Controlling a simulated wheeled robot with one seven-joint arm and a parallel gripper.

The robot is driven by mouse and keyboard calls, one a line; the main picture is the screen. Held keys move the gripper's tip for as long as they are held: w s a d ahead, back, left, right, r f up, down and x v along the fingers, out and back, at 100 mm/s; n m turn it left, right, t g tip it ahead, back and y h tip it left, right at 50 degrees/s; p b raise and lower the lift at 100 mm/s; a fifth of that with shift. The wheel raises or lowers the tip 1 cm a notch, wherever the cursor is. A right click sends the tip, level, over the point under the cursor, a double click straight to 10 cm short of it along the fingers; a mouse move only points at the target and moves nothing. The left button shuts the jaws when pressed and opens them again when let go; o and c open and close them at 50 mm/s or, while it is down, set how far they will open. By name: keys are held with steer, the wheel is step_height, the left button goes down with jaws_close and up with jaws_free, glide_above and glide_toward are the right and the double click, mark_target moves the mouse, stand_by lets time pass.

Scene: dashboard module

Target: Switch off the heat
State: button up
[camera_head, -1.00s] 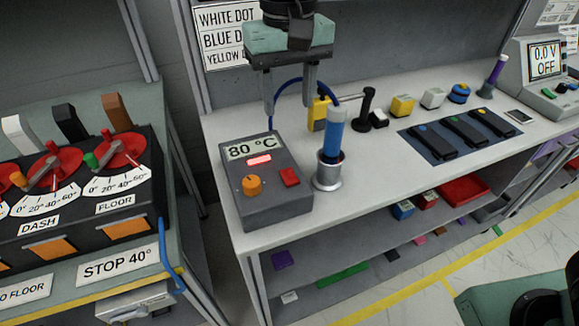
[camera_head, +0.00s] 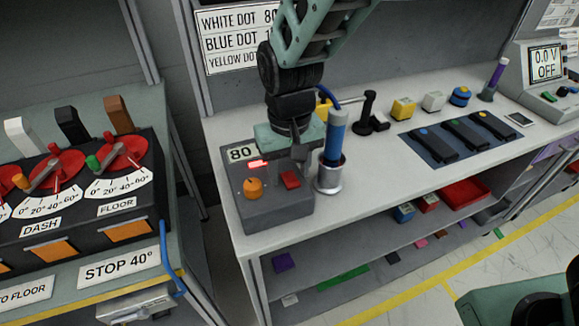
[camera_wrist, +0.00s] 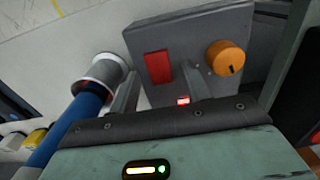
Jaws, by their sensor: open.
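The heat station is a grey box (camera_head: 275,212) on the bench, with an orange knob (camera_head: 253,188), a red switch (camera_head: 290,179) and a display (camera_head: 240,154) showing 80, the rest of it hidden. A small red light (camera_head: 257,163) on it glows. My gripper (camera_head: 282,168) is open and empty, low over the back of the box. In the wrist view the red switch (camera_wrist: 158,67) shows between the finger lines, and the orange knob (camera_wrist: 226,57) lies to its right. I cannot tell whether a finger touches the box.
A blue-handled tool (camera_head: 335,135) stands in a metal holder (camera_head: 328,178) close to the right of the box. A black stand (camera_head: 369,112) is behind it. A dark mat (camera_head: 432,150) with black pieces lies further right. A panel with red dials (camera_head: 120,150) stands left across a gap.

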steer(key=c, duration=1)
steer(key=shift+s+d+t+y, duration=0.1)
steer(key=shift+s+t+y, duration=0.1)
steer(key=shift+t, duration=0.4)
steer(key=shift+s+t+y, duration=0.15)
steer(key=shift+t+y, duration=0.05)
steer(key=shift+t, duration=0.4)
steer(key=o, duration=1)
